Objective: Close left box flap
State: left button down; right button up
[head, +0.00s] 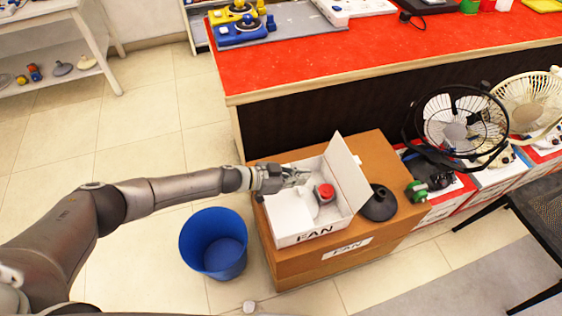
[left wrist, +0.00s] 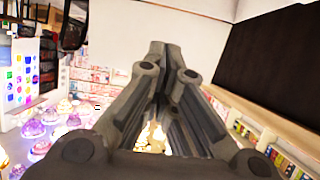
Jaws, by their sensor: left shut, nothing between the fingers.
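An open white box (head: 306,238) marked FAN sits on a larger brown carton (head: 392,160). Its right flap (head: 347,168) stands up, leaning outward. A white panel (head: 283,213) shows at the box's left side, below my gripper; I cannot tell whether it is the left flap or the inner wall. My left gripper (head: 296,178) is shut and empty over the box's back left part, hiding that edge. In the left wrist view its fingers (left wrist: 160,62) come together at the tips. My right gripper is not in view.
A red and grey object (head: 325,193) lies inside the white box. A dark conical part (head: 379,205) stands on the carton to the right. A blue bin (head: 214,244) stands on the floor at left. A red-topped counter (head: 330,62) runs behind. Fans (head: 458,128) stand at right.

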pick_arm(q)
jog(key=s+a+r+p, duration=0.2)
jog(key=s+a+r, duration=0.1)
jog(key=a+r, duration=0.3)
notch_tip(320, 180, up, 2)
jog(key=shift+a+r, duration=0.25)
jog(key=shift+a, duration=0.05)
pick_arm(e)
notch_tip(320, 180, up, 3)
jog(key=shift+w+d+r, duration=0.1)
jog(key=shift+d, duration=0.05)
pick_arm(q)
jog(key=shift+d, duration=0.1)
